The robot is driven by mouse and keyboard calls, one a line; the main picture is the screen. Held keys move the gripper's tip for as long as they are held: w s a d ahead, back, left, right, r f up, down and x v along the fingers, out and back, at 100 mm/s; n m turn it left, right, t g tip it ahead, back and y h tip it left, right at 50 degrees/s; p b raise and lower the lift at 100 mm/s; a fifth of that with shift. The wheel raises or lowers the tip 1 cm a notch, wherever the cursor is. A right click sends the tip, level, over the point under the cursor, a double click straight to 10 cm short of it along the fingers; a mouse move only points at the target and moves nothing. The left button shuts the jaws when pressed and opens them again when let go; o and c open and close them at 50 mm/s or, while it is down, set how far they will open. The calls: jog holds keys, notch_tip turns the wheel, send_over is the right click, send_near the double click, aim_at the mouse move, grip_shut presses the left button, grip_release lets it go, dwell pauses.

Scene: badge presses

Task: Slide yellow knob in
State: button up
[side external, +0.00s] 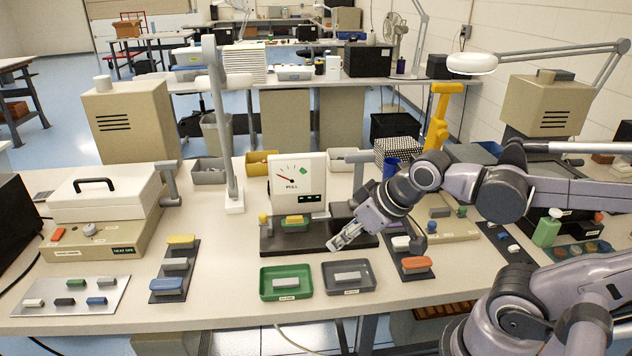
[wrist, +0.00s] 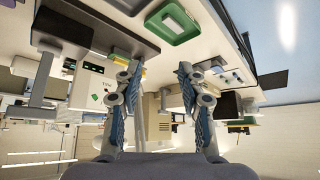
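A small yellow knob (side external: 264,218) stands at the left end of the black base (side external: 330,243) of the pull tester. A yellow-topped piece (side external: 294,220) sits on the same base, below the white gauge (side external: 297,183) marked PULL. My gripper (side external: 336,243) is in front of the right half of this base, tilted down to the left, apart from the knob. In the wrist view the gripper (wrist: 158,80) is open with nothing between its fingers. That view is upside down; a yellow part (wrist: 142,73) shows beside one finger, but I cannot tell which one.
A green tray (side external: 266,294) and a grey tray (side external: 366,285) stand in front of the base. A rack with a yellow-handled block (side external: 181,240) is at left, and another with an orange-topped block (side external: 416,263) at right. A lamp post (side external: 230,150) rises behind the knob.

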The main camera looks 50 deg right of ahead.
jog(key=shift+w+r, duration=0.1)
jog(key=shift+r, duration=0.05)
jog(key=c, duration=0.8)
jog(key=shift+n+g, duration=0.4)
jog(key=w+r, duration=0.1)
jog(key=w, duration=0.1)
jog(key=w+r, duration=0.1)
jog(key=w, duration=0.1)
jog(key=w+r, duration=0.2)
jog(key=shift+w+d, duration=0.25)
jog(key=shift+w, duration=0.1)
grip_shut()
jog(key=n+g+y, duration=0.1)
jog(key=n+g, duration=0.2)
send_over(266, 223)
jog(key=w+a, duration=0.1)
jog(key=w, duration=0.2)
notch_tip(266, 223, down, 5)
notch_tip(266, 223, down, 10)
jog(key=shift+s+d, duration=0.15)
jog(key=shift+d, duration=0.05)
